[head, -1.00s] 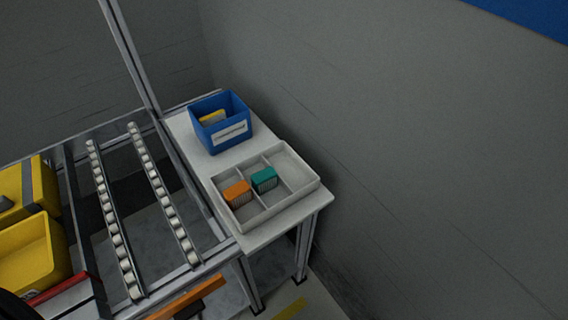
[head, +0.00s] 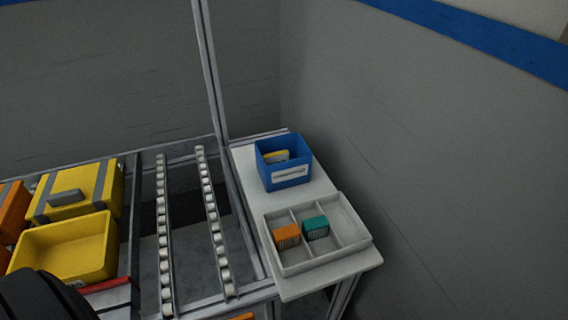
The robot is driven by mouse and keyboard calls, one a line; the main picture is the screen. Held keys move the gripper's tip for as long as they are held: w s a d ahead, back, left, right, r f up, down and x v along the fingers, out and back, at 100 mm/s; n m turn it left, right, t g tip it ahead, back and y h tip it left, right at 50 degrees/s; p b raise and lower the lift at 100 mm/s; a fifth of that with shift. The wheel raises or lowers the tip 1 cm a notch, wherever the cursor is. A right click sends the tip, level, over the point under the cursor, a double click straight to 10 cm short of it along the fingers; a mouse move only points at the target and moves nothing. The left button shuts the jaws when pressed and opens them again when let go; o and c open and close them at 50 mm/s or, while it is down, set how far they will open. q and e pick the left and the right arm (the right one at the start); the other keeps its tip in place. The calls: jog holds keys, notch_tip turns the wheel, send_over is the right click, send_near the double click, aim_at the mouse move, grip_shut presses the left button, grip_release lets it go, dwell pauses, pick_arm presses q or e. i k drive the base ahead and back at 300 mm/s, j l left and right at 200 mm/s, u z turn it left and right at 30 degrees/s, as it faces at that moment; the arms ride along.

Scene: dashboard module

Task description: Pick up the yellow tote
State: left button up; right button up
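An open yellow tote (head: 88,262) sits at the lower left in the head view, on the rack left of the roller rails. It looks empty from here. Behind it stands a closed yellow case (head: 100,186) with grey straps and a grey handle. A black rounded part at the bottom left corner, probably mine, covers the tote's front left. Neither of my grippers shows in the view.
Two roller rails (head: 212,215) run right of the tote. A white side table holds a blue bin (head: 283,176) and a divided grey tray (head: 352,246) with an orange block (head: 286,236) and a teal block (head: 316,227). A metal post (head: 209,75) rises behind the rails.

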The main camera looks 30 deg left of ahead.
aim_at(83, 251)
jog(key=l+u, duration=0.1)
jog(key=u, duration=2.6)
